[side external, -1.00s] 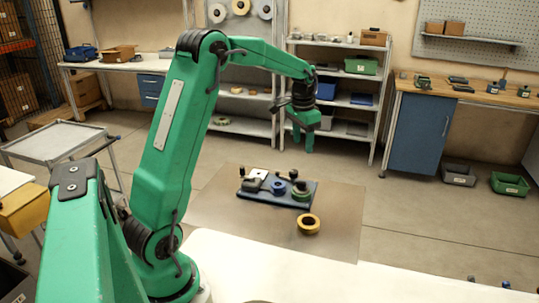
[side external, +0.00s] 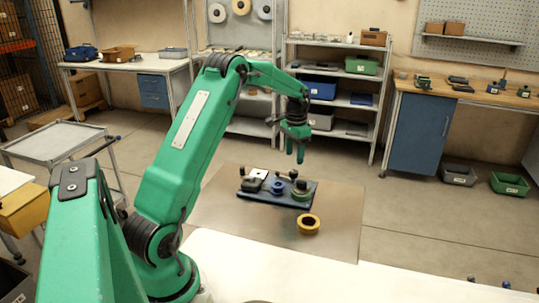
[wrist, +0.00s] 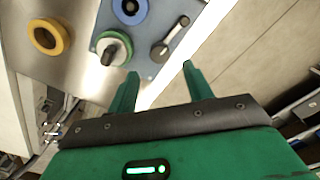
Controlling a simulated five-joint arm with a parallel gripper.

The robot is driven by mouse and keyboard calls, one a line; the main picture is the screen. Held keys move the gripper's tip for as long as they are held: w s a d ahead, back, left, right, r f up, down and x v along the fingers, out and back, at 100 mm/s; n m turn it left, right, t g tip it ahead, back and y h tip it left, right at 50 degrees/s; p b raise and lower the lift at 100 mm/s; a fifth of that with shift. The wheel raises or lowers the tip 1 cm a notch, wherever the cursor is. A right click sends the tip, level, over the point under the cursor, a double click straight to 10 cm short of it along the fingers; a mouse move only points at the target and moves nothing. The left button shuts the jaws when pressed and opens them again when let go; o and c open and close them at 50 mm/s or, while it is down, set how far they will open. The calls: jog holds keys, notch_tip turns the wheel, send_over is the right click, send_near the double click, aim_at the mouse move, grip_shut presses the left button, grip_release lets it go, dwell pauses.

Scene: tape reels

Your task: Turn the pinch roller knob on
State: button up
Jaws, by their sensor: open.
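The tape device is a dark blue plate (side external: 268,201) on the flat mat. It carries a blue reel (wrist: 130,8), a green reel (wrist: 103,36) with a black knob standing on it, and a grey lever with a round black knob (wrist: 160,54). I cannot tell for sure which part is the pinch roller knob; the lever knob may be it. My gripper (wrist: 160,70) is open and empty, fingers pointing at the plate's edge near the lever. In the side view my gripper (side external: 295,153) is above the plate's back right part, apart from it.
A yellow tape ring (side external: 309,224) lies on the mat (side external: 230,225) in front of the plate. The mat around the plate is otherwise clear. Shelves (side external: 335,75) and a workbench (side external: 470,95) stand farther back.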

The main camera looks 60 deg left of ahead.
aim_at(294, 171)
jog(key=shift+f, duration=3.25)
jog(key=c, duration=1)
